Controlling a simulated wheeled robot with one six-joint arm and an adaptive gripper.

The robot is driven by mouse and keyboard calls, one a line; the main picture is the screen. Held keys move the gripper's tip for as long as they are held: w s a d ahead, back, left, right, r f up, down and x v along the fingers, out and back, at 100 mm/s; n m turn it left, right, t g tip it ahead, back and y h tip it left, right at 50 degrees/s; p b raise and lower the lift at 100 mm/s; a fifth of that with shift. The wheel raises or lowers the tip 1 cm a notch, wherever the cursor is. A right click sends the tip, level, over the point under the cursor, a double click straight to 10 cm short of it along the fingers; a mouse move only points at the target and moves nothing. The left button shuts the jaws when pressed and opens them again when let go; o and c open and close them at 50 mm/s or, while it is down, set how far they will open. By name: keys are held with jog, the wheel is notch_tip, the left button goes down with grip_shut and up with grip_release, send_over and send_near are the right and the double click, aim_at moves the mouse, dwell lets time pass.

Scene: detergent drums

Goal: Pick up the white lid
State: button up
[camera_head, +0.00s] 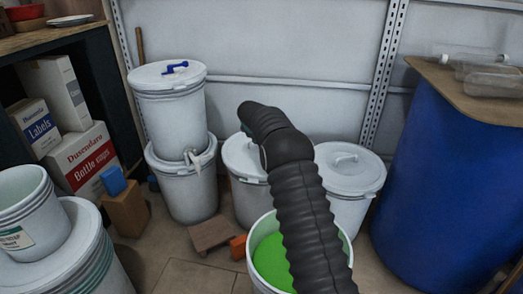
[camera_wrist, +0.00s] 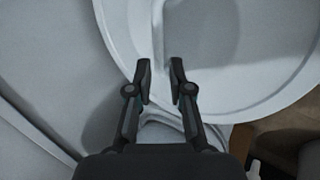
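A round white lid (camera_wrist: 225,65) fills much of the wrist view, with a raised handle (camera_wrist: 158,22) running up from near my fingertips. My gripper (camera_wrist: 161,68) is open, with a narrow gap between its fingers. The fingertips are over the lid's edge area, in line with the handle; I cannot tell if they touch it. In the head view my dark arm reaches over the middle drum, whose white lid (camera_head: 240,158) is partly hidden behind it. The gripper's fingers are hidden there. Another white lid with a handle (camera_head: 350,170) sits on the drum to the right.
A bucket of green contents (camera_head: 270,262) stands below my arm. Stacked white drums (camera_head: 172,105) stand left of it, and a large blue drum (camera_head: 450,180) stands at right. A brown block (camera_head: 211,235) and an orange block (camera_head: 238,246) lie on the floor.

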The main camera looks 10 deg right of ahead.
jog(key=shift+x, duration=3.05)
jog(key=shift+d+r, duration=0.1)
grip_shut()
